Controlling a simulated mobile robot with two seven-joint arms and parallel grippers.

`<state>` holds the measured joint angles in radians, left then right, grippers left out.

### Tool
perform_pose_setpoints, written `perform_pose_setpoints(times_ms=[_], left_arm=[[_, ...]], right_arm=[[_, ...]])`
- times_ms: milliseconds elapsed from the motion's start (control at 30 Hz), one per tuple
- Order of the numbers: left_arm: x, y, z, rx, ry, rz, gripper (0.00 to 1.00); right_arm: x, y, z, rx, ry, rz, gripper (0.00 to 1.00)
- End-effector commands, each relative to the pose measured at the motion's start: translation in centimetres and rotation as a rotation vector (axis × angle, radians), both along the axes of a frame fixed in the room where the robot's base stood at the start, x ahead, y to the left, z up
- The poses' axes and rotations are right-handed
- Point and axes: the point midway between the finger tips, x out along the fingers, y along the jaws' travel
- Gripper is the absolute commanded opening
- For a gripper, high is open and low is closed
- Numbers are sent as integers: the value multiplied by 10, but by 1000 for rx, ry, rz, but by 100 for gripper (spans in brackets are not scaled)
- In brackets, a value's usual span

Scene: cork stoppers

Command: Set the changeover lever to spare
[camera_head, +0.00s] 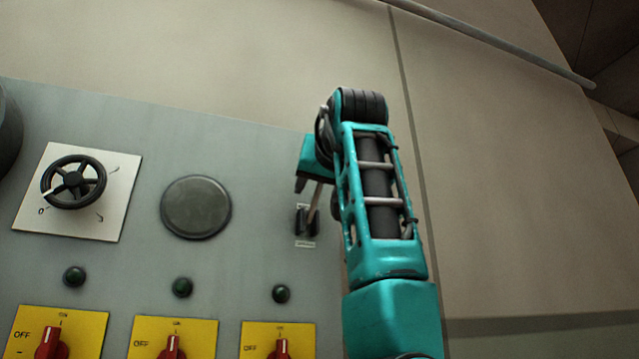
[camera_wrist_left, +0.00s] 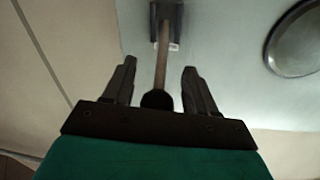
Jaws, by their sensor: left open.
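The changeover lever (camera_head: 314,203) is a thin metal shaft in a dark bracket (camera_head: 306,222) on the grey panel, with a small label below it. Its shaft points up in the head view, and its upper end is hidden by my left gripper (camera_head: 302,186). In the left wrist view the shaft (camera_wrist_left: 161,60) runs between the two open fingers of my left gripper (camera_wrist_left: 159,68). Its black knob (camera_wrist_left: 157,99) sits near the palm, with gaps to both fingers. The label text is too small to read. My right gripper is out of view.
The panel (camera_head: 110,120) also carries a black handwheel (camera_head: 73,182) on a white plate, a round dark cover (camera_head: 196,207), green lamps and red switches (camera_head: 172,347) on yellow plates. A pipe (camera_head: 490,42) runs along the top.

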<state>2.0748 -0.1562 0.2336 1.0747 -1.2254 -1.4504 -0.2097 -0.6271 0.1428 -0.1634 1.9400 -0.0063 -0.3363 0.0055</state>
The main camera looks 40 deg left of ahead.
Motion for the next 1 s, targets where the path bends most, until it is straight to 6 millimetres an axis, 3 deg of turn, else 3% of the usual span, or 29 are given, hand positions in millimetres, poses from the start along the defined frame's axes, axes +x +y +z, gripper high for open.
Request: perform_pose_setpoints(times_ms=[333,900,1000], left_arm=[[2,3,0,0,0,-1,56],[2,2,0,0,0,-1,1],[2,2,0,1,0,-1,0]], right_arm=[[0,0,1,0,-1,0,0],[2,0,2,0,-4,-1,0],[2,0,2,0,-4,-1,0]])
